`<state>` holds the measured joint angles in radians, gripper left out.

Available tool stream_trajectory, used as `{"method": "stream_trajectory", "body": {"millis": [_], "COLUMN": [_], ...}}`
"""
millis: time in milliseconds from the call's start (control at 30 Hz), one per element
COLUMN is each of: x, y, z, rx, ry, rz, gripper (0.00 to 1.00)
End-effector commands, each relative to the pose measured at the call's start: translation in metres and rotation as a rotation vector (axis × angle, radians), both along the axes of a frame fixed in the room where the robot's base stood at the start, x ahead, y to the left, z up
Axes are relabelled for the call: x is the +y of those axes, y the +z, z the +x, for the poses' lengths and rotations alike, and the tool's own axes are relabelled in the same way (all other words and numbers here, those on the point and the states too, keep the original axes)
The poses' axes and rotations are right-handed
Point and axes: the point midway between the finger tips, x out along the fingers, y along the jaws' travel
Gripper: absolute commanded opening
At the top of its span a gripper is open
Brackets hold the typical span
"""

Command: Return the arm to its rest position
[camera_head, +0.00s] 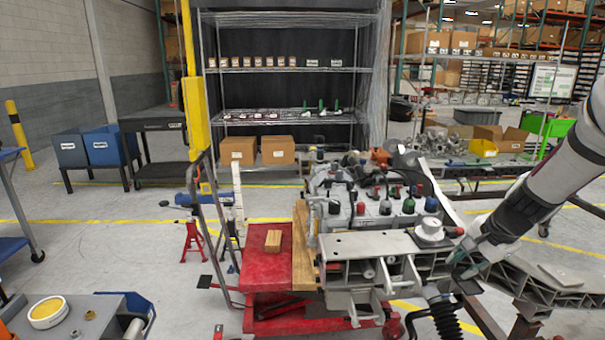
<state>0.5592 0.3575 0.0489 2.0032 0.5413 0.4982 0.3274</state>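My arm (555,180) enters from the right edge and reaches down and to the left. It ends in my gripper (462,266), which is just above or beside the right part of the grey metal chassis fixture (365,246). The fingers look small and dark against the metal parts behind them. I cannot tell whether they are open or shut, or whether they touch the fixture. I see nothing clearly held. A round white part (430,231) sits on the fixture, left of the gripper.
A red cart (265,270) bears a small wooden block (273,240) left of the fixture. An engine-like assembly (380,195) with coloured caps stands behind. A black coiled damper (443,315) is below my gripper. A grey bench (85,315) is at front left. Open floor lies left.

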Motion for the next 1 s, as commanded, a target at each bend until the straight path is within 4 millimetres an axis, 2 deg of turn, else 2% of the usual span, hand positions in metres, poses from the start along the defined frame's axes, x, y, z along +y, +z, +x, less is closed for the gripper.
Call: {"method": "stream_trajectory", "body": {"millis": [33,200,367,500,700,800,900,1000], "x": [0.020,0.081,0.129,0.162,0.192,0.199,0.202,0.202], "y": [0.024,0.082,0.124,0.150,0.173,0.178,0.179,0.178], "z": [-0.008,-0.049,-0.100,-0.150,-0.226,-0.261,-0.287,-0.305], "rx": [-0.009,-0.011,-0.010,-0.006,-0.002,0.002,0.005,0.008], "ry": [0.067,0.304,0.516,0.690,0.920,1.019,1.094,1.145], "rz": [-0.026,-0.112,-0.200,-0.281,-0.402,-0.460,-0.508,-0.540], "gripper": [0.26,0.26,0.26,0.26,0.26,0.26,0.26,0.26]}}
